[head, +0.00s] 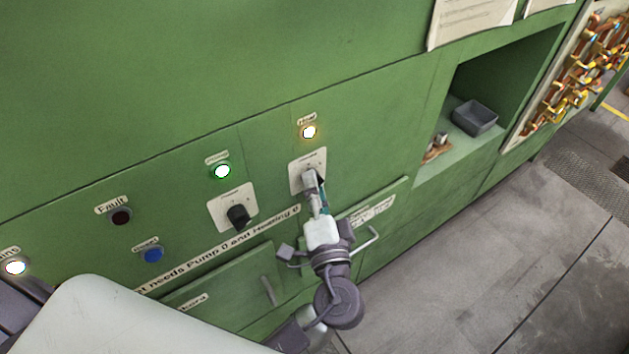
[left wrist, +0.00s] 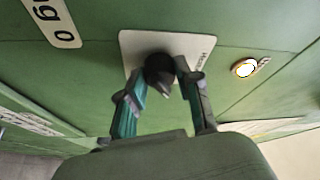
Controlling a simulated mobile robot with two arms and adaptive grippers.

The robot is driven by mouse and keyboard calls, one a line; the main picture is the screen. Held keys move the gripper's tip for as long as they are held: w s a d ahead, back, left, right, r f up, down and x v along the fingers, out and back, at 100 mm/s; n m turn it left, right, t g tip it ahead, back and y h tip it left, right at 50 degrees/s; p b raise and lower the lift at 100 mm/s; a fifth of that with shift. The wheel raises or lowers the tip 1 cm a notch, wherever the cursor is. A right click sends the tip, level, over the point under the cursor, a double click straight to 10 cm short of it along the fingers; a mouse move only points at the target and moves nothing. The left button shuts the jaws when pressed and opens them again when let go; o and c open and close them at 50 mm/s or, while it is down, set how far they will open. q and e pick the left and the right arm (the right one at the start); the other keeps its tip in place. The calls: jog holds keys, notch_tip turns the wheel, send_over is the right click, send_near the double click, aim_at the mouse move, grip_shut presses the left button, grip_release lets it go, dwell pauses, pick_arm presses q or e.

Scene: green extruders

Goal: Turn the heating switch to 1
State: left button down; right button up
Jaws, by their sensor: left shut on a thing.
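The heating switch is a black rotary knob (left wrist: 159,72) on a pale square plate (head: 298,166) on the green panel. In the head view my left gripper (head: 312,183) is at this plate and covers the knob. In the left wrist view the gripper (left wrist: 168,88) has one finger on each side of the knob and is shut on it. The knob's pointer and the plate's position marks are too small or hidden to read. A lit yellowish lamp (head: 309,132) sits above the plate; it also shows in the left wrist view (left wrist: 244,68). My right gripper is not in view.
A second black knob (head: 239,216) sits on a plate to the left, under a lit green lamp (head: 222,171). A dark fault lamp (head: 121,217) and a blue button (head: 153,255) are further left. Drawer handles (head: 366,240) stick out below. A recess at right holds a grey tray (head: 474,118).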

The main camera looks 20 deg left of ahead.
pick_arm(q)
jog(key=shift+m, duration=0.3)
dwell(0.4)
jog(key=c, duration=0.8)
grip_release()
jog(key=v, duration=1.2)
jog(key=shift+d+r, duration=0.1)
jog(key=shift+r, duration=0.1)
